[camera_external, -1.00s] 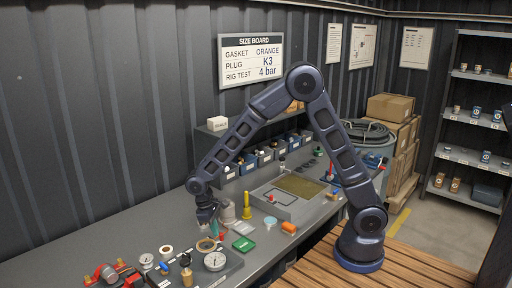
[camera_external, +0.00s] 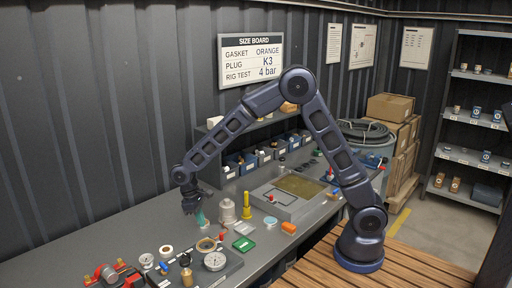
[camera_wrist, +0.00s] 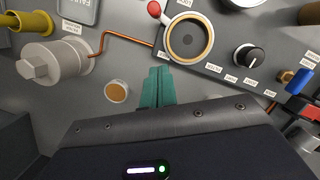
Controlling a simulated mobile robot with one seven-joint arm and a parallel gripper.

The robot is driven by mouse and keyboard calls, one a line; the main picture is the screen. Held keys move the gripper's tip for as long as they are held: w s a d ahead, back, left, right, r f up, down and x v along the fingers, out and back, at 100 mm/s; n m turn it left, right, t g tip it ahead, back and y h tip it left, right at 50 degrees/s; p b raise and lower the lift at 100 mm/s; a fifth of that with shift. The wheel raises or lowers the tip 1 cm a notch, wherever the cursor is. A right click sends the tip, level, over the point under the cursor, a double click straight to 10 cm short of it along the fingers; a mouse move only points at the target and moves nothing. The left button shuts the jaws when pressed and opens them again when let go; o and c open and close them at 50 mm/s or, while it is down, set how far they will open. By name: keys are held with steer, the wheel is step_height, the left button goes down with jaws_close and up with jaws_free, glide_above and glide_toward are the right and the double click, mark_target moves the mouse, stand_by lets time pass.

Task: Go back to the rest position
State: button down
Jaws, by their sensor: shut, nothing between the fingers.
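My gripper (camera_external: 201,219) hangs over the grey workbench (camera_external: 120,238), left of the white-grey cylinder fitting. Its teal fingers also show in the wrist view (camera_wrist: 158,87), shut side by side with nothing between them. The size board (camera_external: 250,60) on the wall reads gasket orange, plug K3, rig test 4 bar.
The gauge rig (camera_external: 214,262) is in front. Blue bins (camera_external: 248,163) line the back. The bench's left stretch is mostly clear.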

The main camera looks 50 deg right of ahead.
steer(key=d+v, duration=0.1)
steer(key=v, duration=0.6)
steer(key=s+d+r+m+t+y, duration=0.1)
steer(key=s+d+r, duration=0.2)
steer(key=d+r, duration=0.6)
steer(key=s+d+r+m+t, duration=0.2)
steer(key=s+d+r, duration=0.25)
steer(key=d, duration=0.85)
steer(key=s+d+r+m+t, duration=0.2)
steer(key=s+d+m+t, duration=0.1)
steer(key=s+d, duration=1.4)
steer(key=shift+s+r+t, duration=0.15)
steer(key=shift+s+t, duration=0.35)
steer(key=shift+s, duration=0.2)
